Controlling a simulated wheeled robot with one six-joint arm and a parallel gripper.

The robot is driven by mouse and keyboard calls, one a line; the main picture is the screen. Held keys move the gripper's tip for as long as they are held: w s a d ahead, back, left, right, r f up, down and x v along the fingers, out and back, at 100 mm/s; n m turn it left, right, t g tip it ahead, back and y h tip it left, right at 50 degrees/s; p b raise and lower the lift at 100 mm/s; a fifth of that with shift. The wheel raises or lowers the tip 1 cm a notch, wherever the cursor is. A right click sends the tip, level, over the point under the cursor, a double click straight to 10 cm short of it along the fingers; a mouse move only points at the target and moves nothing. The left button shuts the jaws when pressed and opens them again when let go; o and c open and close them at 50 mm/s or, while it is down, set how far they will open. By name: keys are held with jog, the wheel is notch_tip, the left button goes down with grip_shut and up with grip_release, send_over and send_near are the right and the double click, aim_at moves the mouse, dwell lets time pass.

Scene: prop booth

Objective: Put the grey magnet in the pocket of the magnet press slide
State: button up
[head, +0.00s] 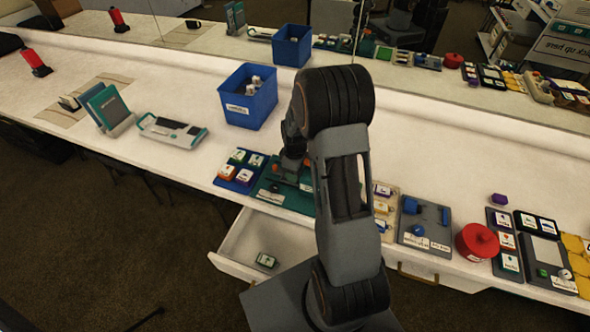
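My gripper (291,165) is low over the green board (268,196) at the table's front edge, partly behind my own arm. Its fingers are too small and dark to show whether they are open or what is between them. I cannot pick out the grey magnet for certain. A grey board with blue parts (425,222) lies right of my arm, and a dark board with a grey plate (545,258) lies at the far right. I cannot tell which thing is the magnet press, and no slide pocket can be made out.
A blue bin (249,95) holds small white-topped pieces. An open drawer (262,243) under the table holds a small dark labelled piece (266,261). A red lidded pot (477,241) stands right. A white-and-teal device (172,131) lies left. A mirror behind repeats the table.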

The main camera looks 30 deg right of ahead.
jog(key=o, duration=1)
jog(key=shift+r, duration=0.1)
notch_tip(320, 180, up, 14)
dwell(0.5)
